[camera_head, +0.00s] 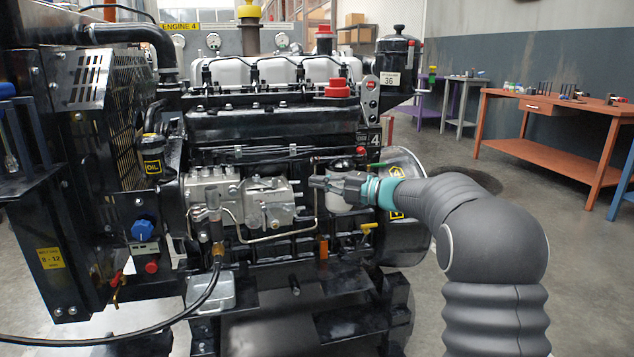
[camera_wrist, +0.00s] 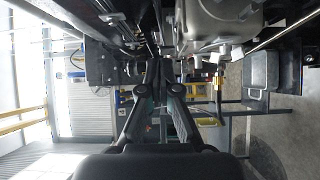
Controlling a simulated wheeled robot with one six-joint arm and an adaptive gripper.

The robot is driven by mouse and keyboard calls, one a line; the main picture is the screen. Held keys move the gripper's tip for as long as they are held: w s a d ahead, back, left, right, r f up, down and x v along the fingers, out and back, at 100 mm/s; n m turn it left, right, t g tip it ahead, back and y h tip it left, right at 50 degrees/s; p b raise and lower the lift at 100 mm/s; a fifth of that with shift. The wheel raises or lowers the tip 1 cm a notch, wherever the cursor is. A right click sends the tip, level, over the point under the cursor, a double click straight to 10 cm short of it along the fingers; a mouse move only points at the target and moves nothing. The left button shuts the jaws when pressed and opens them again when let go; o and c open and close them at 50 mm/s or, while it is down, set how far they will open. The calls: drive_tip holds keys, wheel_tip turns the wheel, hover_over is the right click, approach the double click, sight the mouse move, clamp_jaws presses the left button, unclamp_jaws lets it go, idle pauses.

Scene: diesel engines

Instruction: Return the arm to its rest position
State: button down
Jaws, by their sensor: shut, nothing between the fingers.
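My arm (camera_head: 490,240) reaches in from the right of the head view, bent at a grey-covered joint. My gripper (camera_head: 318,183) points left in front of the side of the black diesel engine (camera_head: 250,125). It is near the silver injection pump (camera_head: 262,200) and a round filter-like part. In the wrist view my gripper (camera_wrist: 162,88) shows its two dark fingers converging, with nothing held between them. Whether the fingertips touch the engine cannot be told.
A yellow T-handle (camera_head: 367,229) and the engine's flywheel housing (camera_head: 415,165) are close to my arm. Orange workbench (camera_head: 560,110) with small items stands at the back right. The grey floor on the right (camera_head: 585,260) is clear. A black radiator frame (camera_head: 60,190) stands on the left.

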drive_tip(key=s+d+r+m+t+h, duration=0.3)
drive_tip(key=d+r+m+t+h, duration=0.6)
drive_tip(key=m, duration=0.3)
drive_tip(key=s+d+f+m+h, duration=0.2)
drive_tip(key=s+d+m+h, duration=0.5)
drive_tip(key=s+m, duration=0.35)
drive_tip(key=s+f+m+g, duration=0.2)
drive_tip(key=s+f, duration=0.4)
drive_tip(key=s, duration=0.4)
drive_tip(key=s+f+m+g, duration=0.3)
drive_tip(key=s+f+g, duration=0.2)
drive_tip(key=s, duration=0.6)
drive_tip(key=s+a+f+m+g, duration=0.1)
drive_tip(key=s+f+m+g, duration=0.2)
drive_tip(key=s+f, duration=0.6)
drive_tip(key=shift+s+g, duration=0.4)
drive_tip(key=shift+s, duration=0.65)
drive_tip(key=shift+m, duration=0.25)
